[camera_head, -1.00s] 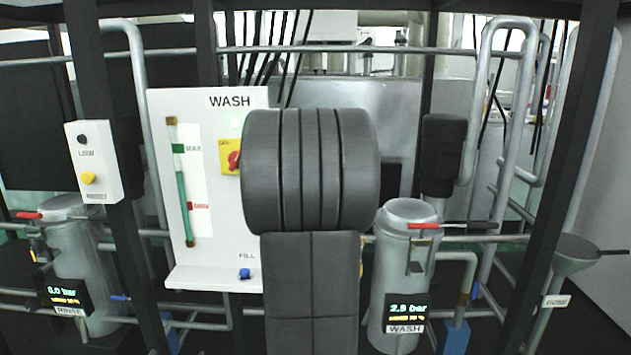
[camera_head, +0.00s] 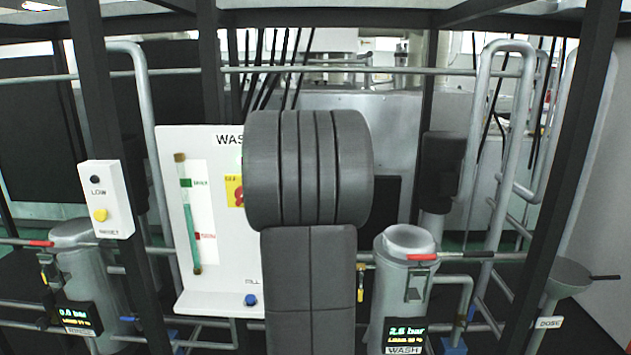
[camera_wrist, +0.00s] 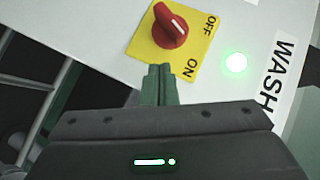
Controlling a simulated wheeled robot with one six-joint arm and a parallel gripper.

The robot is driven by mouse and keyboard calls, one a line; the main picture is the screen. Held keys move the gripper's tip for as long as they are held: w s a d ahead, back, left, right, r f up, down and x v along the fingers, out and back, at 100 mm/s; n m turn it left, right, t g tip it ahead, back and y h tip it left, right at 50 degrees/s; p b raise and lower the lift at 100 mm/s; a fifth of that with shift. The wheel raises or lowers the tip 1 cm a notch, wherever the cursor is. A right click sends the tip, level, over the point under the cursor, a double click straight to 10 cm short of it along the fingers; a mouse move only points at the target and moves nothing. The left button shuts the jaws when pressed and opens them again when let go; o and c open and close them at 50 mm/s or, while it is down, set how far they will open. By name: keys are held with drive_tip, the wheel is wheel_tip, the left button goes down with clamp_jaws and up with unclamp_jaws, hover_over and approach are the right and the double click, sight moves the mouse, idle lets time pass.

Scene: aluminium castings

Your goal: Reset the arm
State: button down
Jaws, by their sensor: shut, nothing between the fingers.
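My gripper (camera_wrist: 158,84) shows in the wrist view with its two fingers together and nothing between them. Its tips are just below a yellow plate that carries a red rotary switch (camera_wrist: 171,27), marked OFF and ON. A green lamp (camera_wrist: 235,63) glows beside the switch on the white WASH panel (camera_wrist: 98,28). In the head view my arm covers much of the WASH panel (camera_head: 190,300) and hides the gripper. Only part of the yellow switch plate (camera_head: 232,190) shows beside the arm there.
A tank labelled WASH (camera_head: 402,285) stands right of my arm. A RINSE tank (camera_head: 85,265) and a small box with a yellow button (camera_head: 106,200) are at the left. Dark frame posts (camera_head: 570,170) and pipes surround the panel. A funnel marked DOSE (camera_head: 562,278) is at the right.

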drive_tip(key=b+v, duration=0.1)
drive_tip(key=v, duration=0.4)
drive_tip(key=shift+s+d+r+b, duration=0.15)
drive_tip(key=shift+s+r+b, duration=0.05)
drive_tip(key=shift+b, duration=0.2)
drive_tip(key=w+a+f+m+t+y+b, duration=0.3)
drive_tip(key=f+b, duration=0.5)
drive_tip(key=b, duration=1.4)
drive_tip(key=shift+w+a+f+m+t+y, duration=0.25)
drive_tip(key=shift+w+a+m, duration=0.35)
drive_tip(key=shift+m, duration=0.4)
